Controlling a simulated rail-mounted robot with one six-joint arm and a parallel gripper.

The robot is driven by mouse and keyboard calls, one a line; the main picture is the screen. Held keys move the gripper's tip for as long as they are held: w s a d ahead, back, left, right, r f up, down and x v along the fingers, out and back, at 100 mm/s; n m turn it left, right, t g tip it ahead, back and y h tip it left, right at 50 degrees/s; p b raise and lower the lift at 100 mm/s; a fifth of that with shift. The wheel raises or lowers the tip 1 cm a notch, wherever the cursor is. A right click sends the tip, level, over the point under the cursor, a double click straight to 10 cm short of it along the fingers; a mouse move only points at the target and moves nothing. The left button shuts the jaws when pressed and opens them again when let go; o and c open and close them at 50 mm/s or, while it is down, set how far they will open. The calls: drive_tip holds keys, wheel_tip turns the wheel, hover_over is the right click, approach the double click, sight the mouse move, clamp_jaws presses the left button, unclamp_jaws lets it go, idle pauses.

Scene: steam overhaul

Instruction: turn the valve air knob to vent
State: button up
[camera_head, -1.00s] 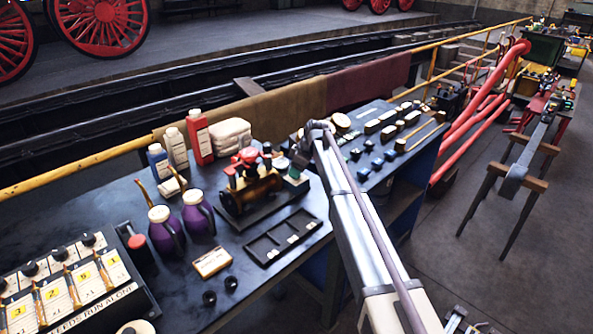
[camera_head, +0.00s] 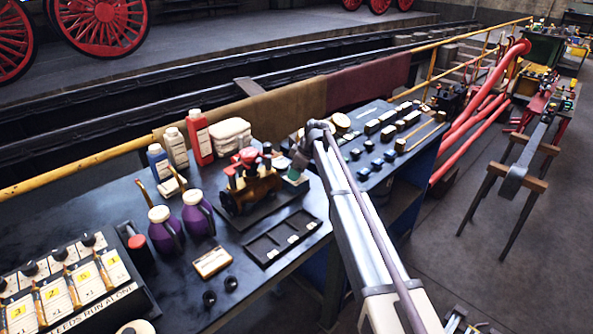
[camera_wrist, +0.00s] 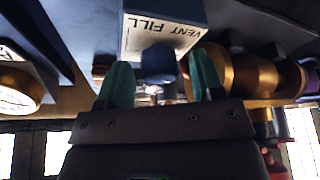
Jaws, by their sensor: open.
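The valve air knob (camera_wrist: 158,62) is a small dark blue knob in the wrist view, in front of a white plate (camera_wrist: 150,34) lettered VENT and FILL. The lettering appears upside down. My gripper (camera_wrist: 161,76) is open, with its two green fingertips apart, one on each side of the knob in the picture. I cannot tell whether either finger touches it. In the head view my gripper (camera_head: 296,173) is low over the bench beside the brass and red engine model (camera_head: 252,190). The knob cannot be made out there.
Brass rounded parts (camera_wrist: 258,72) are close to the right finger in the wrist view. On the bench (camera_head: 110,205), a black divided tray (camera_head: 268,252) lies in front of the model. Purple jugs (camera_head: 198,215) and bottles (camera_head: 200,135) stand to the left.

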drive_tip(key=w+p+v, duration=0.1)
drive_tip(key=p+v, duration=0.9)
drive_tip(key=shift+s+d+r, duration=0.2)
drive_tip(key=shift+s+r, duration=0.15)
drive_tip(key=shift+s, duration=0.15)
drive_tip(key=s+d+m+h, duration=0.1)
drive_tip(key=s+d+m, duration=0.4)
drive_tip(key=s, duration=0.8)
drive_tip(key=s+d+f+m+h, duration=0.1)
drive_tip(key=s+d+m+h, duration=0.1)
drive_tip(key=s+d+m, duration=0.3)
drive_tip(key=s+d+m+g+h, duration=0.1)
drive_tip(key=s+d+m, duration=0.4)
drive_tip(key=s+d, duration=0.6)
drive_tip(key=s, duration=1.1)
drive_tip(key=shift+s+f, duration=0.15)
drive_tip(key=shift+s, duration=0.15)
